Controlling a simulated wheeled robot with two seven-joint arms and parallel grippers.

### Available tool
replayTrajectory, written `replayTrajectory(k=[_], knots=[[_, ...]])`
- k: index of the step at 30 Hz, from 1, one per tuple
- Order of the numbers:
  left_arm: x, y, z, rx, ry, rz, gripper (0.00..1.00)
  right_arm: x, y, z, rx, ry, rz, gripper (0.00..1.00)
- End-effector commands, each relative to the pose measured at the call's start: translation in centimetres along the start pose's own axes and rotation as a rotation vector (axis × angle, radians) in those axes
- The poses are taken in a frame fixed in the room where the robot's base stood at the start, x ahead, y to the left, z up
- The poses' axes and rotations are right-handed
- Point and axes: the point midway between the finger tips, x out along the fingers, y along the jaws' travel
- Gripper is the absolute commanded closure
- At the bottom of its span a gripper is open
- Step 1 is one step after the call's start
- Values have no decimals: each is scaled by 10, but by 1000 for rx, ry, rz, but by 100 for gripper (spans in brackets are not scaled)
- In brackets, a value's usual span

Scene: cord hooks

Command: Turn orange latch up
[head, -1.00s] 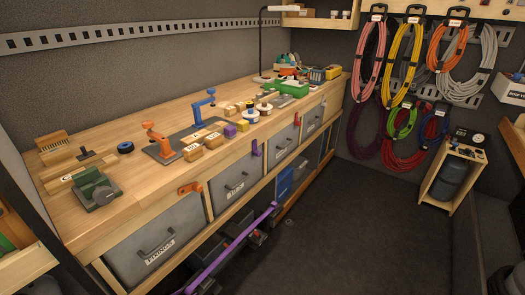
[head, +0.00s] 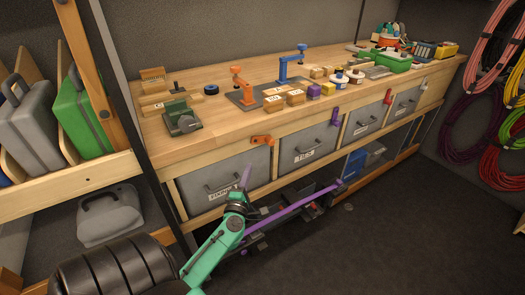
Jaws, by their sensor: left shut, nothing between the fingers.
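The orange latch (head: 263,140) is on the front edge of the workbench, above the gap between the two leftmost grey drawers. It lies roughly level, pointing sideways. My left arm reaches in from the bottom left with a teal link. My left gripper (head: 245,179) is shut and empty, in front of the leftmost drawer. It is below and left of the orange latch in the picture and apart from it. My right gripper is not in view.
A purple latch (head: 335,115) and a red latch (head: 388,97) hang along the same bench edge. A long purple bar (head: 290,211) runs low in front of the bench. Cases stand on a shelf (head: 85,180) at left. The floor (head: 400,230) at right is clear.

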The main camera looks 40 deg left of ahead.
Motion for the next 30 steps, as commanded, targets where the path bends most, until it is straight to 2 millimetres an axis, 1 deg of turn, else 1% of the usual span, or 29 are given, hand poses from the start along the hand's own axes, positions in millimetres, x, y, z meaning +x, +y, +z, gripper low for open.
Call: replayTrajectory(k=[1,3,10,13,15,19,28,30], knots=[[12,3,0,2,-1,4,100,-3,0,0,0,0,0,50],[28,3,0,3,0,4,100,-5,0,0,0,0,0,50],[78,1,1,4,-1,3,100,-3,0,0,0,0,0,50],[91,2,14,2,-3,2,100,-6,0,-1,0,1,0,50],[98,0,21,3,-2,0,100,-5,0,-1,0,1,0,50],[104,-1,28,5,-2,-1,100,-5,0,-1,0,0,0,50],[105,-1,29,5,-2,-1,100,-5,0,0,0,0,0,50],[105,-3,30,-4,-2,6,100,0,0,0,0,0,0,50]])
